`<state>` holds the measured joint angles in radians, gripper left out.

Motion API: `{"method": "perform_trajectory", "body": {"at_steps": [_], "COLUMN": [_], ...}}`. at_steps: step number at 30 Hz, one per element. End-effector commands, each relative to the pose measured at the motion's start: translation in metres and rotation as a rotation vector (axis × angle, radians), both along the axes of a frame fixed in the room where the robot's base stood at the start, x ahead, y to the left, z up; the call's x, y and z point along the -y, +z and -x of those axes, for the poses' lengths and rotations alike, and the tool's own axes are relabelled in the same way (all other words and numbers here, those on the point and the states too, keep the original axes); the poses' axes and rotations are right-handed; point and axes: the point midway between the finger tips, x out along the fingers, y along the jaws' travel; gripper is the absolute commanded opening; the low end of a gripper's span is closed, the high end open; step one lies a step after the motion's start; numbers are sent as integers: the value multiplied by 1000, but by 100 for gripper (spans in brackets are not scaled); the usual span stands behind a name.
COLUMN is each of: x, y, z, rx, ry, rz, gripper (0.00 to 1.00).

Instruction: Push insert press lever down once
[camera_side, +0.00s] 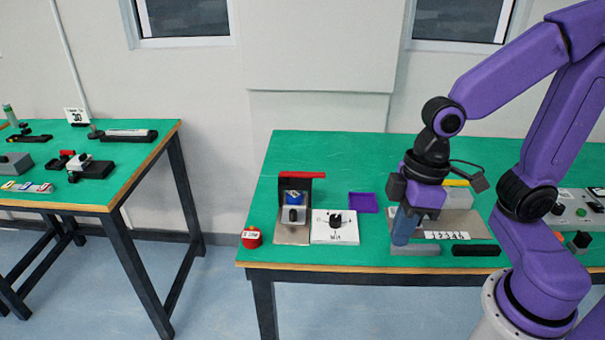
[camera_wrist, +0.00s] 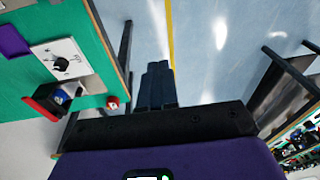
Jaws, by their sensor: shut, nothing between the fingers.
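A small press-like fixture (camera_side: 293,212) stands on the green table, left of my gripper in the side view. It has a dark frame on a grey base, with a blue part and a dark knob inside. Its red lever (camera_side: 302,175) lies about level across the top and sticks out to the right. The fixture also shows at the left of the wrist view (camera_wrist: 58,97), with the red lever (camera_wrist: 36,108) toward the lower left. My gripper (camera_side: 403,240) points down at the right, apart from the fixture. Its fingers (camera_wrist: 157,68) are shut and empty.
A white plate with a black knob (camera_side: 345,236) and a purple tray (camera_side: 363,202) lie between the fixture and my gripper. A red round button (camera_side: 251,238) stands left of the fixture. A grey block (camera_side: 418,250) is near my fingertips. Another table (camera_side: 140,165) stands left.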

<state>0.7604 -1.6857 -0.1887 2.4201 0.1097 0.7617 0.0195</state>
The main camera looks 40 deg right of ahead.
Motion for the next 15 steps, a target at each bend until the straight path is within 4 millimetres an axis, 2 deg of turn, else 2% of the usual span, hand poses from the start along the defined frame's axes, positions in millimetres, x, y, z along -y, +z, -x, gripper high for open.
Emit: {"method": "perform_trajectory", "body": {"at_steps": [6,15], "x": [-25,-42], "y": [0,-1], "z": [-52,-132], "rx": [12,53], "ry": [-198,-474], "rz": [-94,-214], "gripper": [0,0]}}
